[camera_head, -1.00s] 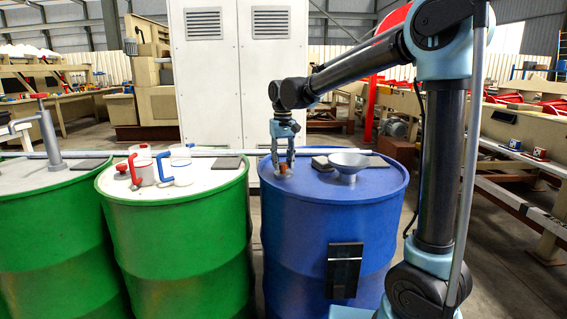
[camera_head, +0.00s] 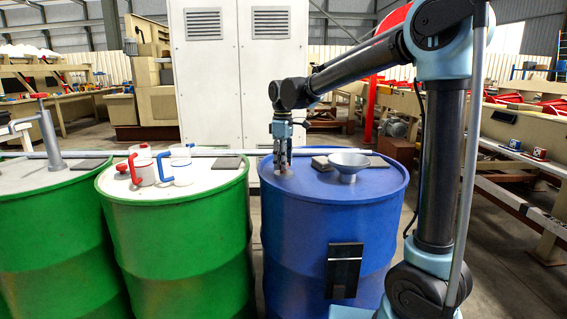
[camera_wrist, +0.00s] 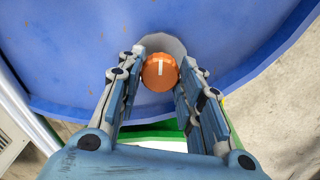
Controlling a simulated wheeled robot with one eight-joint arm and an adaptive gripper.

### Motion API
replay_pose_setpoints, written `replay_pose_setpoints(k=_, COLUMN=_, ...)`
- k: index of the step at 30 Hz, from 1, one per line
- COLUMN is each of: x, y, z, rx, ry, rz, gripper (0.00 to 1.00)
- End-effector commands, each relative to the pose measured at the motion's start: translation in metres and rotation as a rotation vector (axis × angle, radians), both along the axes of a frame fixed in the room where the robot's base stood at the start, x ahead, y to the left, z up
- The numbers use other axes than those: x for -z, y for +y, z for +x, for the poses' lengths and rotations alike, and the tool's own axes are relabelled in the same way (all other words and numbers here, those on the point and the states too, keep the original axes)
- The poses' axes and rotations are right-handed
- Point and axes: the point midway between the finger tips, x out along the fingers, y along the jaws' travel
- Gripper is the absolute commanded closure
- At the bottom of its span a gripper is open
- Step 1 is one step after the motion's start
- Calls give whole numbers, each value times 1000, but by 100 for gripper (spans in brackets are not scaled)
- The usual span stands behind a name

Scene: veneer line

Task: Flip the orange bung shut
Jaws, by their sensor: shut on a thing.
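The orange bung (camera_wrist: 160,72) shows in the wrist view as a round cap with a pale bar mark on its top, over a grey round seat (camera_wrist: 163,43) on the blue drum (camera_head: 330,225). My gripper (camera_wrist: 160,76) is shut on the bung, one finger on each side of it. In the head view my gripper (camera_head: 283,168) points down at the left part of the drum's top, and its fingers largely hide the bung. I cannot tell how the bung sits in its seat.
A grey funnel (camera_head: 349,162) and dark flat pads (camera_head: 322,163) lie on the drum top right of my gripper. A green drum (camera_head: 180,240) with two white jugs stands to the left. Another green drum (camera_head: 55,240) carries a pump. A white cabinet (camera_head: 240,80) stands behind.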

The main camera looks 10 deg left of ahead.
Motion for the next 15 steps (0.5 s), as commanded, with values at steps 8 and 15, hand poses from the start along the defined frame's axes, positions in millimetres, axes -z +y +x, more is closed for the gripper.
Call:
replay_pose_setpoints(k=8, x=0, y=-1, z=2, rx=-131, ry=-4, rz=0, gripper=90)
replay_pose_setpoints(k=15, x=0, y=-1, z=3, rx=-177, ry=-4, rz=-1, gripper=90)
